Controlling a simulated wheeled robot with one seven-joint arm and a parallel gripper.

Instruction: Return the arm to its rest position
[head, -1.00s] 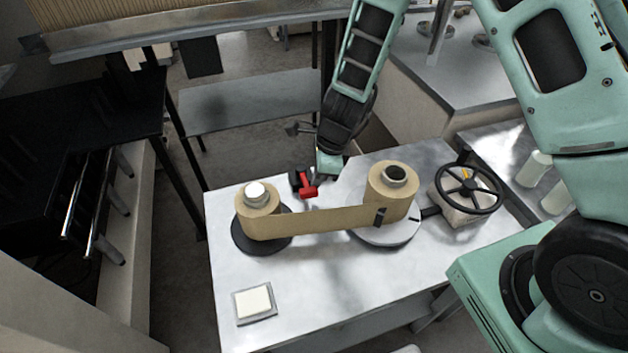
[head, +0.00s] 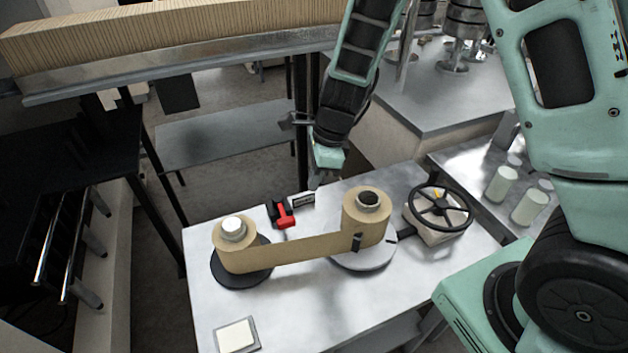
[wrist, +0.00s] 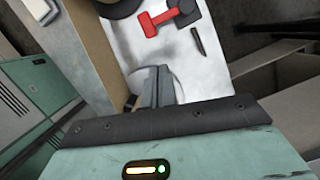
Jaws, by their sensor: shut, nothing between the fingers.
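My gripper (head: 316,181) is at the far edge of the metal table (head: 300,310), above and behind the right-hand paper roll. In the wrist view my gripper (wrist: 159,84) has its fingers together with nothing between them. A brown kraft paper strip runs between the left roll (head: 236,252) and the right roll (head: 366,220). The red-handled device (head: 284,216) stands at the table's far side, left of my gripper, and it also shows in the wrist view (wrist: 158,20). My gripper appears apart from all of these.
A black handwheel (head: 438,207) stands at the table's right. A pale square pad (head: 237,335) lies at the front left. Whitish cylinders (head: 502,184) stand on a side table at right. A corrugated stack on a rail (head: 180,45) crosses the back left.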

